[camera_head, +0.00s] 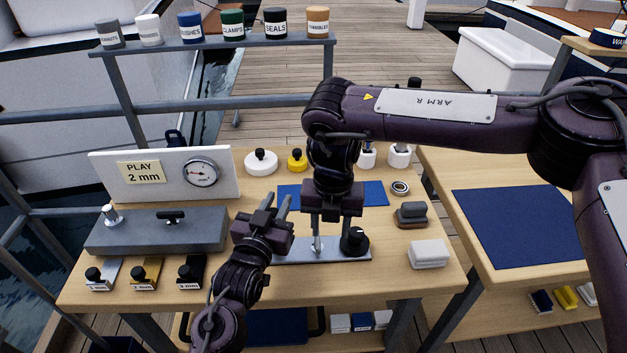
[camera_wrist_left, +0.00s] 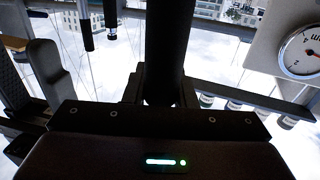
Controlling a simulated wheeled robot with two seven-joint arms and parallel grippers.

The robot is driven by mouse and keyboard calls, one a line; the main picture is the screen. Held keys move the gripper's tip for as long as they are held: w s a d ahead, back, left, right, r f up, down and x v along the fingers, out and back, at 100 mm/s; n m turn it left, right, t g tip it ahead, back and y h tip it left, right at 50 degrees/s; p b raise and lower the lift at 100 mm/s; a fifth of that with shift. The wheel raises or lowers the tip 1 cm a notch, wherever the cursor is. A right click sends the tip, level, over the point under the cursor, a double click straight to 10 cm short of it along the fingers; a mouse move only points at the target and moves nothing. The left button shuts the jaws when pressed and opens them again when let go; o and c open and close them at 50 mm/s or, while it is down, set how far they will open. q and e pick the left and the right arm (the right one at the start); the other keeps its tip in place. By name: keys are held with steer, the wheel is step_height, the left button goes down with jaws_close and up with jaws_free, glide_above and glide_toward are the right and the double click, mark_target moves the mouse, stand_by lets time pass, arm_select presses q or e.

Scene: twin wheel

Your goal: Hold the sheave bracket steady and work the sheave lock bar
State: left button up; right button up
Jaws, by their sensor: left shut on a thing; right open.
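A grey plate (camera_head: 285,250) at the front middle of the bench carries an upright silver post (camera_head: 318,246) and a black knob (camera_head: 354,241). A thick grey block (camera_head: 140,233) at left carries a black T-shaped handle (camera_head: 170,216) and a silver post (camera_head: 111,216). I cannot tell for sure which parts are the sheave bracket and lock bar. My right gripper (camera_head: 318,228) points down, open, over the silver post on the plate. My left gripper (camera_head: 275,204) is shut on a dark bar-like thing (camera_wrist_left: 167,45), left of my right gripper; the bar's far end is out of view.
A white panel (camera_head: 117,191) with a "PLAY 2 mm" label and dial gauge (camera_head: 201,173) stands behind the block. Several small knobbed blocks (camera_head: 145,272) line the front left edge. A grey-topped brush-like block (camera_head: 411,211) and a white block (camera_head: 429,254) lie at right. A blue mat (camera_head: 520,225) is clear.

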mark_target(317, 243)
steer(key=o, duration=0.7)
steer(key=n, duration=0.2)
steer(key=n+y, duration=0.1)
steer(key=shift+w+d+r+n, duration=0.3)
steer(key=shift+r+n, duration=0.1)
steer(key=shift+o, duration=0.4)
steer(key=n, duration=0.3)
steer(key=shift+w+d+r+n+y, duration=0.25)
steer(key=shift+w+r+n+y, duration=0.05)
steer(key=shift+r+n+y, duration=0.1)
step_height(317, 243, up, 3)
steer(key=w+d+n+y, duration=0.2)
steer(key=n+y, duration=0.1)
steer(key=n, duration=0.9)
steer(key=x, duration=1.1)
steer(key=shift+s+a+f, duration=0.1)
steer(key=shift+a+f, duration=0.05)
steer(key=shift+f, duration=0.25)
steer(key=c, duration=1)
